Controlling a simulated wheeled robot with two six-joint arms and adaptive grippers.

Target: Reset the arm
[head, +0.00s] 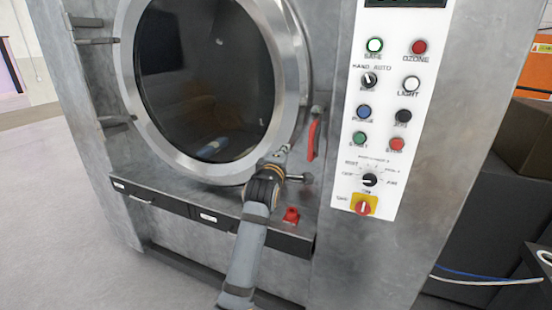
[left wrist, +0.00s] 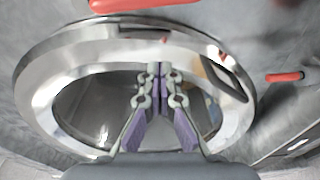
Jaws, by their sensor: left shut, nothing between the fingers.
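The ozone washer's round door (head: 128,75) is a thick steel ring around a dark glass pane, and it looks shut. My left arm comes up from the bottom of the head view, and my left gripper (head: 280,152) is near the lower right of the ring. In the left wrist view the gripper (left wrist: 157,68) is shut, with its fingertips together and nothing between them. It is in front of the door ring (left wrist: 45,55); I cannot tell whether it touches it. My right gripper is not in view.
A red handle (head: 313,138) is right of the door. A red part (head: 291,215) sits on the ledge (head: 160,203) below. The white control panel (head: 385,125) has several buttons and knobs. Open floor (head: 60,200) lies to the left; dark boxes (head: 490,200) stand right.

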